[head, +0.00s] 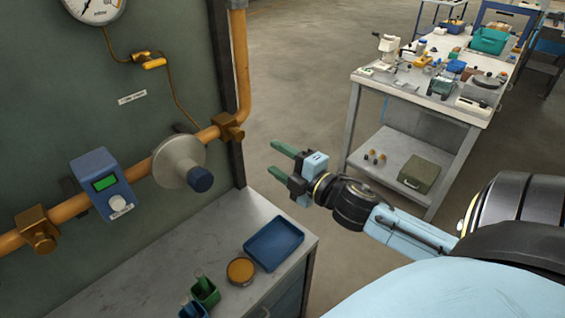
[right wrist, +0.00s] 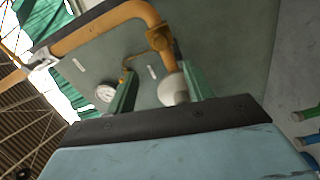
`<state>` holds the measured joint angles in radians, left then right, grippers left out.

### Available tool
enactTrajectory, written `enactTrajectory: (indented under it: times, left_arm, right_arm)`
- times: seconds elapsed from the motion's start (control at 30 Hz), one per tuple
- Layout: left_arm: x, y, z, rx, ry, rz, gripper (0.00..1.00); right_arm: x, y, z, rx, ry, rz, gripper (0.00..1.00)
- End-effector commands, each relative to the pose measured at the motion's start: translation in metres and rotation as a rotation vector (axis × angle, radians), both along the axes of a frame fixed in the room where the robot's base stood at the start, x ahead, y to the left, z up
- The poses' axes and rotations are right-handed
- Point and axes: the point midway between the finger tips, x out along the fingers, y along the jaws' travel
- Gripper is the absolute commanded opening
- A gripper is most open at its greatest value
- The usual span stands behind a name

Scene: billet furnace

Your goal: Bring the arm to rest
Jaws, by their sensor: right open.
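My right gripper (head: 279,164) is in the middle of the head view, its two green fingers apart and nothing between them. It is in free air, to the right of the panel and its pipe, and its fingers point to the left. In the right wrist view the two green fingers (right wrist: 160,92) stand apart, with the panel and the round grey disc behind them. My right arm comes in from the right side of the head view. My left gripper does not show in either view.
An orange pipe (head: 242,75) with a blue display box (head: 101,184) and a disc with a dark knob (head: 178,162) runs along the panel. Below, a bench (head: 214,284) holds a blue tray (head: 273,243). A cluttered white table (head: 400,84) stands behind.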

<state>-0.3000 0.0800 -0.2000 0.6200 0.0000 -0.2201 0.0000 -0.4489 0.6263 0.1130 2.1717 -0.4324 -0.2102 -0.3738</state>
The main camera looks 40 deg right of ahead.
Motion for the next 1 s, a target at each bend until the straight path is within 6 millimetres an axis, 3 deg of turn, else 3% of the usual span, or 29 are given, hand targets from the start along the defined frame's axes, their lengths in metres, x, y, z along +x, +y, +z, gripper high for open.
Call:
enactTrajectory:
  times: [0.77, 0.87, 0.97, 1.0]
  left_arm:
    - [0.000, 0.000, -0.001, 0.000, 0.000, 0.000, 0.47]
    - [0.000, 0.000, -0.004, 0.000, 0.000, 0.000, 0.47]
    - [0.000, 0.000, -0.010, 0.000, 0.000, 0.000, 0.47]
    - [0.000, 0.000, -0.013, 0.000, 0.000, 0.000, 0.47]
  right_arm:
    - [-0.007, -0.002, -0.003, 0.005, 0.006, -0.005, 0.52]
    - [-0.005, -0.010, -0.028, 0.037, 0.048, -0.031, 0.52]
    - [-0.006, -0.025, -0.080, 0.110, 0.136, -0.087, 0.52]
    - [-0.008, -0.032, -0.108, 0.148, 0.183, -0.116, 0.52]
